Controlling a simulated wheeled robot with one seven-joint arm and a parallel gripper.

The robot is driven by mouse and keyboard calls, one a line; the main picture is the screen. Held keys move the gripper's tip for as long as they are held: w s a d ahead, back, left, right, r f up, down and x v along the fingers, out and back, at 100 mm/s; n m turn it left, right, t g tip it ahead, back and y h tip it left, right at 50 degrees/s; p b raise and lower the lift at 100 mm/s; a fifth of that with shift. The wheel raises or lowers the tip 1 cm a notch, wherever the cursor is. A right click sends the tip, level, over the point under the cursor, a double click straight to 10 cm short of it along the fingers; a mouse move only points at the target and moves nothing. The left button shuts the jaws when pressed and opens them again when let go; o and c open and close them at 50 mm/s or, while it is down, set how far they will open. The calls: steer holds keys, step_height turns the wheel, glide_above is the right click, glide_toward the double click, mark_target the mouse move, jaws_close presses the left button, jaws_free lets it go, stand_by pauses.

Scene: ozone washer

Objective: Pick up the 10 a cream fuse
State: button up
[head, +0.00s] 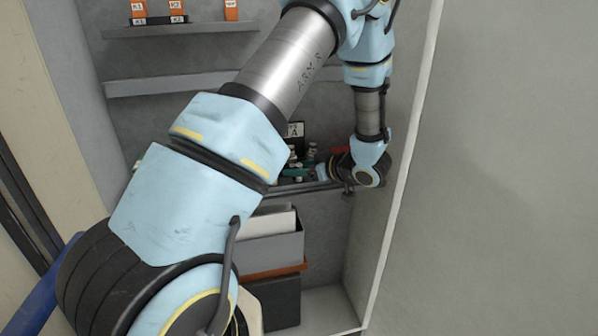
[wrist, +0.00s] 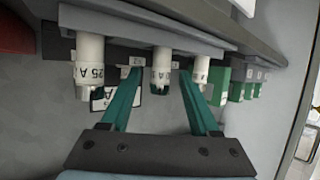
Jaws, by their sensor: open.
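My gripper (wrist: 158,75) is open, with its two green fingers in the wrist view. A cream cylindrical fuse with a dark end (wrist: 161,66) shows between the fingertips; I cannot see that they touch it. Its rating is too small to read. A larger cream fuse marked 25 A (wrist: 90,62) stands left of the fingers. A smaller cream fuse (wrist: 201,70) is close to the right finger. I cannot tell for certain which fuse is the 10 A one. In the head view my gripper (head: 299,172) is low in the cabinet, among small fuses (head: 312,150), partly hidden by my arm.
Several green blocks (wrist: 236,90) with small labels sit right of the fuses. A grey rail (wrist: 150,22) runs alongside the fuses. Orange relays (head: 176,8) stand on the upper shelf. A grey box (head: 275,245) is below. The cabinet's right wall (head: 395,170) is close to my wrist.

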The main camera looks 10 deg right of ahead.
jaws_close()
stand_by(0.5)
